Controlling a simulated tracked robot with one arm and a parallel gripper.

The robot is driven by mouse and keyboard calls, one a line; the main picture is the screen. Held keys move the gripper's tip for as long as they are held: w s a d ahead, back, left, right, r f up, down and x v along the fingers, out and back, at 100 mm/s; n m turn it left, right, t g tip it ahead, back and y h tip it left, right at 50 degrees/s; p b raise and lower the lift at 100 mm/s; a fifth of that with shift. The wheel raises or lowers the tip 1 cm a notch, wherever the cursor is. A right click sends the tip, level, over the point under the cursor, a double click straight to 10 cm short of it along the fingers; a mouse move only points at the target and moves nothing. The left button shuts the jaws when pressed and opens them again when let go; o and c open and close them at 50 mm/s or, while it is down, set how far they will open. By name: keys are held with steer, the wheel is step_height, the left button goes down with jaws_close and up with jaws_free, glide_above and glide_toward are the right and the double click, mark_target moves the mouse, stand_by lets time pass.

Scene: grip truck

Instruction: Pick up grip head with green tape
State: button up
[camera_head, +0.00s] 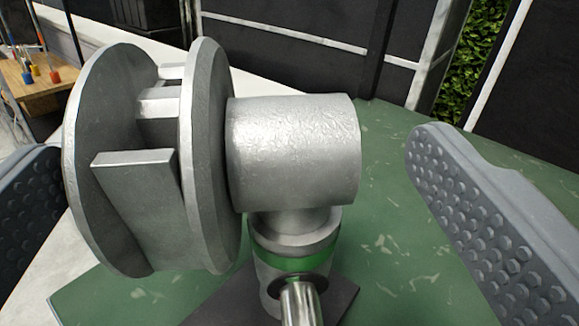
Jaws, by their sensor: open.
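The grip head (292,150) is a large silver metal piece filling the middle and left of the view. It has two round discs at its left and a thick horizontal cylinder at its right. A band of green tape (290,258) wraps its upright lower stem. A metal pin sticks out toward me below the tape. My gripper (225,185) is open, with one grey studded finger at the far left and the other at the right. The head stands between the fingers, with a clear gap on the right. The left disc hides part of the left finger's side.
The head stands above a green, scuffed surface (390,230) with a dark plate (345,295) under the stem. A wooden table (40,85) with small coloured items is at the upper left. Dark panels (300,30) and green foliage (475,55) stand behind.

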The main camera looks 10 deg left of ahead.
mark_target(247, 117)
steer(key=b+x, duration=0.1)
steer(key=x, duration=0.2)
steer(key=shift+w+a+f, duration=0.1)
steer(key=shift+w+f, duration=0.05)
steer(key=shift+w, duration=0.2)
steer(key=shift+w+a, duration=0.15)
steer(key=shift+w, duration=0.4)
steer(key=c, duration=1.8)
steer(key=shift+r, duration=0.25)
